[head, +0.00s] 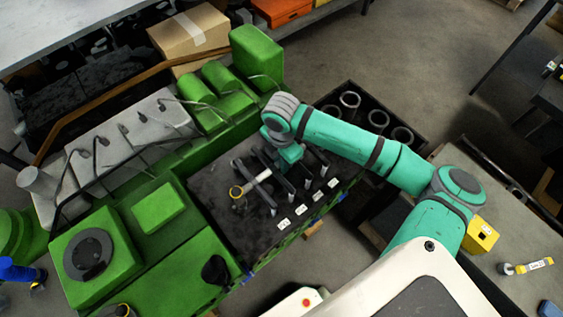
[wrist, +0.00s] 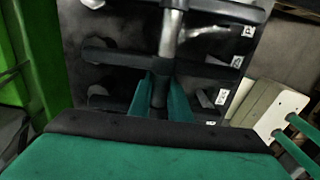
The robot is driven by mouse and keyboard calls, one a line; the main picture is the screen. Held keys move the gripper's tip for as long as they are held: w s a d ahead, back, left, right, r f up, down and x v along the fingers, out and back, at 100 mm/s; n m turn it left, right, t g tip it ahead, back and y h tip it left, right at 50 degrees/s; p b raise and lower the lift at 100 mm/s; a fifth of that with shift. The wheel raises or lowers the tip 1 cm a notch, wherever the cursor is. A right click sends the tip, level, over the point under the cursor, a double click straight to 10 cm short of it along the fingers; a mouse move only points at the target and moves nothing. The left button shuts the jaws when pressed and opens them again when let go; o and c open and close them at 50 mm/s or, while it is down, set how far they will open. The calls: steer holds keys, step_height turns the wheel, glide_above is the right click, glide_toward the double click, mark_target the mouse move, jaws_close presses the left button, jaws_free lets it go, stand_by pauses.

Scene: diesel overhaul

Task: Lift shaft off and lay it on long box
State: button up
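My gripper (head: 284,170) is over the black top of the green engine (head: 222,205). In the wrist view its two green fingers (wrist: 161,88) are close together on both sides of the shaft (wrist: 170,35). The shaft is a silver rod crossed by several dark arms; it also shows in the head view (head: 258,181), partly hidden by my gripper and wrist. I cannot tell whether the shaft is clear of the engine top. A dark long box (head: 424,137) with several metal rings stands beyond my arm; I cannot tell whether it is the task's long box.
White labels (head: 300,210) line the engine top's near edge. A cardboard box (head: 188,33) stands at the back. A bench (head: 500,230) with a yellow box (head: 481,236) is at right. Open floor lies behind my arm.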

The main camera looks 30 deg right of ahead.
steer(key=shift+r, duration=0.1)
jaws_close()
steer(key=shift+r, duration=0.45)
step_height(320, 180, up, 2)
steer(key=shift+r, duration=0.1)
steer(key=s+r, duration=1.1)
steer(key=s, duration=0.3)
steer(key=shift+a+r, duration=0.15)
steer(key=shift+r, duration=0.2)
steer(key=shift+r, duration=0.15)
